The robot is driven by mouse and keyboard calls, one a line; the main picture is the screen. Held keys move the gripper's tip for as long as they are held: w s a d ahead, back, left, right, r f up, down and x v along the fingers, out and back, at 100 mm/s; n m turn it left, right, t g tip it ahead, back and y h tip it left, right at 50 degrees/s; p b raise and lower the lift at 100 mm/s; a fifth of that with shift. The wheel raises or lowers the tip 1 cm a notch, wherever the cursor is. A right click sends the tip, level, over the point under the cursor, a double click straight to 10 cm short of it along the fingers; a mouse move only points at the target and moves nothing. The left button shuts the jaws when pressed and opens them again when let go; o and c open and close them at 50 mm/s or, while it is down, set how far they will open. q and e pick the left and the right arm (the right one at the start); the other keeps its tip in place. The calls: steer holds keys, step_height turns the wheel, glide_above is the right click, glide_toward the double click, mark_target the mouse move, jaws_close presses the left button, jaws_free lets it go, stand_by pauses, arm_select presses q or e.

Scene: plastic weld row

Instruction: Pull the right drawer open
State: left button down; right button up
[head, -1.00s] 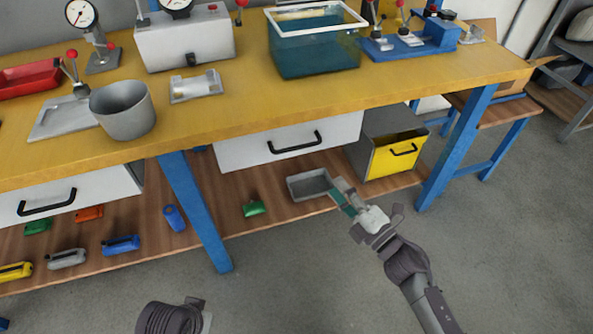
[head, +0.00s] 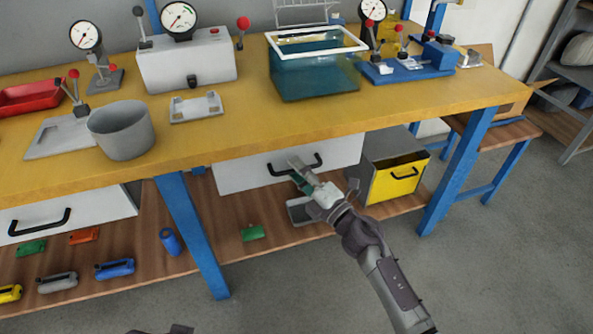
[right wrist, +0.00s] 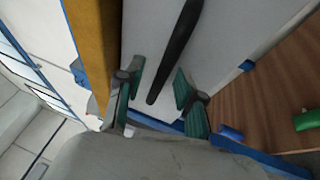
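The right drawer (head: 238,177) is the white one under the right half of the yellow bench, and it looks shut. Its black bar handle (head: 278,173) is partly hidden behind my right gripper (head: 302,172). In the right wrist view, my right gripper (right wrist: 158,98) is open and empty. The handle (right wrist: 174,52) runs up the picture, its lower end showing between the two green-padded fingers against the white drawer front (right wrist: 230,40). I cannot tell whether the fingers touch it. My left gripper is not in view; only a bit of that arm shows at the bottom edge.
A left white drawer (head: 90,212) with a black handle is under the bench. A grey box with a yellow front (head: 392,184) stands right of the right drawer. A grey tray (head: 298,212) is on the lower shelf below. A blue leg (head: 190,235) stands left.

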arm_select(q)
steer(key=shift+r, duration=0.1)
arm_select(e)
steer(key=shift+w+a, duration=0.2)
jaws_close()
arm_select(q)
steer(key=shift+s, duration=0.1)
